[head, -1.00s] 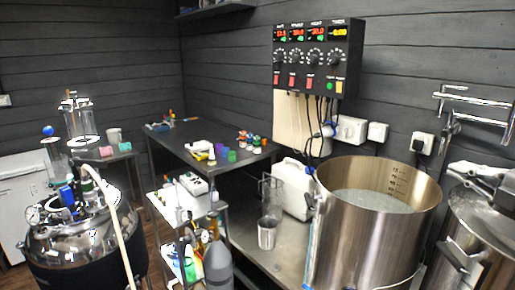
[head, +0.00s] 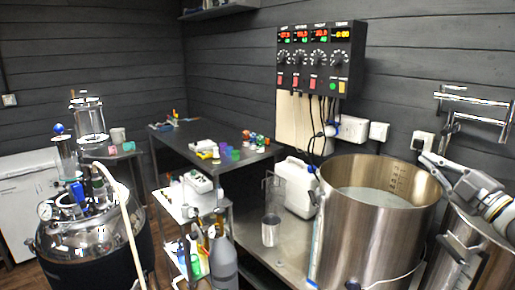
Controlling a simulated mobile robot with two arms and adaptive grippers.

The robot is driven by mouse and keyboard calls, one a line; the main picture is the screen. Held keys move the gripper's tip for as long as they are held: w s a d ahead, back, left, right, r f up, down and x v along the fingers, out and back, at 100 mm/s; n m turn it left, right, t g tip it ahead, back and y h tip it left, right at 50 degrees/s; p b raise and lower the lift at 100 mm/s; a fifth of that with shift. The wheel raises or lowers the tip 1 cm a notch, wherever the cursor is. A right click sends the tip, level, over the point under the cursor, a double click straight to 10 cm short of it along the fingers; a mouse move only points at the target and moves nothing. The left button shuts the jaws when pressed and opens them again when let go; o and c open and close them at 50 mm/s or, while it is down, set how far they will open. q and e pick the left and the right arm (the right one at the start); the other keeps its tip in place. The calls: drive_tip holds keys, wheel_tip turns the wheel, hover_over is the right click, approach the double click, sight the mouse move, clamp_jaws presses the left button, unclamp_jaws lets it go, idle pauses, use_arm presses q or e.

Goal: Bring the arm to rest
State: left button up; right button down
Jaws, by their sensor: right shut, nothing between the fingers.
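My right gripper (head: 428,162) comes in from the right edge on its grey arm. It is shut and empty, with its tips at the right rim of the large steel kettle (head: 375,235) in the picture; I cannot tell whether it touches the rim. The kettle is open and holds pale liquid (head: 383,195). My left gripper is not in view.
A second steel vessel (head: 482,255) stands at the right, partly behind my arm. A control box (head: 313,58) with lit displays and a steel pipe fitting (head: 478,105) are on the wall. A white jug (head: 296,188) and a metal cup (head: 270,231) stand left of the kettle.

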drive_tip(key=w+a+f+m+t+h, duration=0.4)
drive_tip(key=w+a+f+m+h, duration=0.2)
drive_tip(key=w+a+f+m, duration=0.6)
drive_tip(key=d+f+m+g+h, duration=0.2)
drive_tip(key=d+f+m+g, duration=0.15)
drive_tip(key=d+f, duration=0.2)
drive_tip(key=s+a+f+g, duration=0.1)
drive_tip(key=s+f+g, duration=0.25)
drive_tip(key=f, duration=1.25)
drive_tip(key=s+a+f+g, duration=0.1)
drive_tip(key=s+f+g, duration=0.3)
drive_tip(key=f, duration=1.2)
drive_tip(key=s+a+f+g, duration=0.2)
drive_tip(key=s+f+g, duration=0.1)
drive_tip(key=s+f, duration=1.1)
drive_tip(key=s+a+f+g, duration=0.2)
drive_tip(key=s+f+g, duration=0.1)
drive_tip(key=s+f, duration=1.05)
drive_tip(key=s+a+f+g, duration=0.1)
drive_tip(key=s+f, duration=0.2)
drive_tip(key=s, duration=0.8)
drive_tip(key=s+a+f+g, duration=0.2)
drive_tip(key=s+f, duration=0.1)
drive_tip(key=s, duration=0.8)
drive_tip(key=s+a+f+g, duration=0.2)
drive_tip(key=s+f, duration=0.2)
drive_tip(key=s, duration=0.7)
drive_tip(key=shift+m+y, duration=0.3)
drive_tip(key=shift+m, duration=0.05)
